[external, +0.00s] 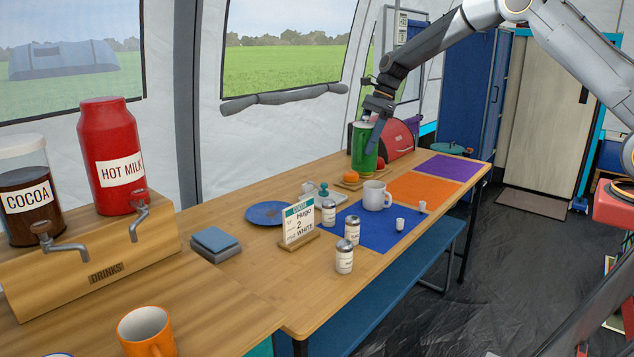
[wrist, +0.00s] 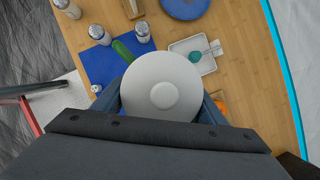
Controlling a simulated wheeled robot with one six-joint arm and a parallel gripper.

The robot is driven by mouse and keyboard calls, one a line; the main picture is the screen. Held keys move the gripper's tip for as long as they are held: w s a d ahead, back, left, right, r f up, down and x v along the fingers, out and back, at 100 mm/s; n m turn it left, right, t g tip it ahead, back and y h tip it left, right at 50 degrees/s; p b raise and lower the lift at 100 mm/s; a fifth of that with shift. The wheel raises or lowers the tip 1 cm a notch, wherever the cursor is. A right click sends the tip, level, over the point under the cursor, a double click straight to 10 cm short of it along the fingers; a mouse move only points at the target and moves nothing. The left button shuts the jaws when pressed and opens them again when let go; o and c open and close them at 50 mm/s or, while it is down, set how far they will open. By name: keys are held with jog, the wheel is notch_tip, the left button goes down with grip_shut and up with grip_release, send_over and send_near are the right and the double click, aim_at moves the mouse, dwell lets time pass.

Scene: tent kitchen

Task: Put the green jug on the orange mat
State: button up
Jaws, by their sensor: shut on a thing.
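The green jug (external: 364,155) is upright, with a pale lid on top. My gripper (external: 372,112) is shut on it at its upper part, from above. In the external view the jug shows over the far part of the table, by the fruit board; I cannot tell how far its base is above the top. In the wrist view the jug's white round lid (wrist: 163,88) fills the middle between my fingers, with a green part (wrist: 123,50) sticking out.
A white mug (external: 376,195), small jars and white cups stand on or near the blue mat (external: 374,236). A board with an orange fruit (external: 352,178) lies near the jug. The purple mat (external: 453,167) is bare. A red rounded thing (external: 396,138) stands behind.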

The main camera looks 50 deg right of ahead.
jog(key=s+d+m+t+h, duration=0.15)
jog(key=s+d, duration=0.25)
jog(key=d, duration=0.9)
jog(key=s+d+m, duration=0.3)
jog(key=s+d, duration=0.1)
jog(key=d, duration=1)
jog(key=shift+w+a+f+p, duration=0.1)
jog(key=shift+f+p, duration=0.4)
jog(key=shift+f, duration=2)
jog(key=shift+w+a+f+p, duration=0.15)
jog(key=shift+f+p, duration=0.4)
jog(key=shift+f, duration=1.9)
jog(key=shift+s+a+f+p, duration=0.1)
jog(key=shift+f+p, duration=0.4)
jog(key=shift+f, duration=2)
jog(key=shift+f, duration=0.2)
jog(key=o, duration=1.4)
